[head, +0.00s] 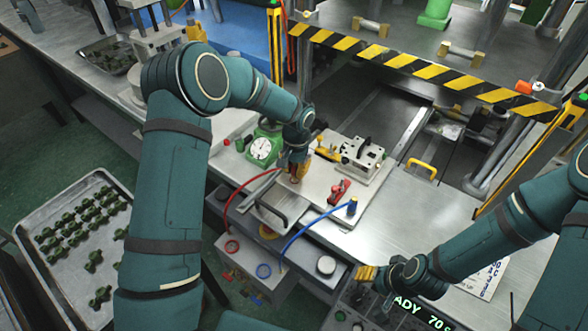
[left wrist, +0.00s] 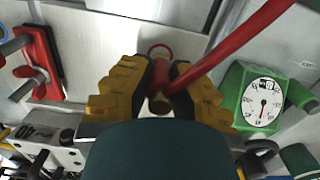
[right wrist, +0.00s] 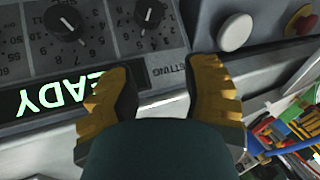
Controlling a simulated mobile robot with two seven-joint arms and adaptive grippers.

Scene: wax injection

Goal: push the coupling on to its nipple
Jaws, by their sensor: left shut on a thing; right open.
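The gripper is above the metal plate, between the green dial gauge (head: 263,148) and the mould block (head: 364,158). In the left wrist view the coupling's end shows between the yellow finger pads (left wrist: 160,92). I cannot make out which fitting is its nipple, or whether the coupling touches one. The blue hose (head: 310,229) ends in a blue coupling (head: 352,206) at the plate's front edge. My right gripper (head: 367,272) is open and empty, above the control panel.
A red toggle clamp (head: 339,191) and a yellow-handled clamp (head: 329,153) are close to the left gripper. A striped barrier (head: 400,62) crosses behind the bench. A tray (head: 62,212) of green parts is at the left. Bare bench (head: 405,208) lies right of the plate.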

